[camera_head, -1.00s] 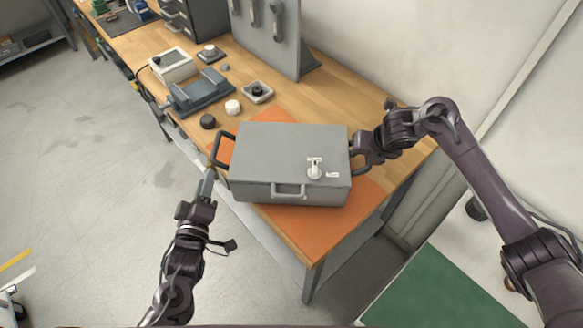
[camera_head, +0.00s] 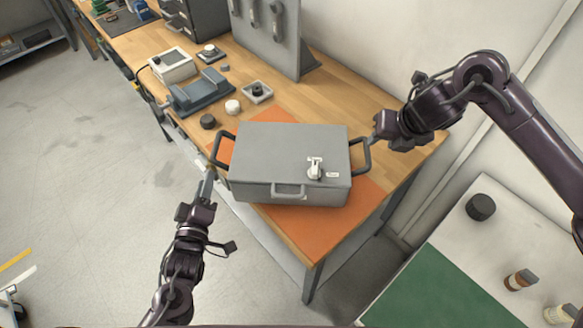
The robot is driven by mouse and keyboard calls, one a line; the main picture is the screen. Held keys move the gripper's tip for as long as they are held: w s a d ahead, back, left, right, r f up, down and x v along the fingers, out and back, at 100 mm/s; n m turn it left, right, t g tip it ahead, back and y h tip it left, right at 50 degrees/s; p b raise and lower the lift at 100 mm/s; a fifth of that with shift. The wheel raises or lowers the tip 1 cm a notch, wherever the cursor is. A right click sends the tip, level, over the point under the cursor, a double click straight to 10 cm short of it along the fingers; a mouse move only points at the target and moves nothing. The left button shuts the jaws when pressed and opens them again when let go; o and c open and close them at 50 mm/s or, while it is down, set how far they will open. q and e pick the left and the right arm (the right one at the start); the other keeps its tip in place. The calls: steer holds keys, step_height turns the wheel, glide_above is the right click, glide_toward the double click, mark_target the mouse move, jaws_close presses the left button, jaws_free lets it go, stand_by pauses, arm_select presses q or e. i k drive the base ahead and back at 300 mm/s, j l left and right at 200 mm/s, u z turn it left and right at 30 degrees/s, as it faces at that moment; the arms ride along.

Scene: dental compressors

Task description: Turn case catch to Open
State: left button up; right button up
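A grey case (camera_head: 270,154) sits shut on an orange mat (camera_head: 325,228) on the wooden workbench. It has black side handles and a grey front handle. A white catch (camera_head: 315,168) with small labels is on the right part of its lid; the labels are too small to read. My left gripper (camera_head: 210,177) is at the case's left handle (camera_head: 218,150); whether its fingers are shut on the handle I cannot tell. My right gripper (camera_head: 374,137) is beside the right handle (camera_head: 361,157), just to its right; its finger opening is not clear.
Behind the case are a black knob (camera_head: 208,121), a white knob (camera_head: 233,106), a blue-grey fixture (camera_head: 200,91) and an upright grey panel (camera_head: 268,35). A side table with a green mat (camera_head: 430,290) holds bottles at the lower right.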

mark_target(315, 172)
steer(key=k+j, duration=0.1)
steer(key=k, duration=1.4)
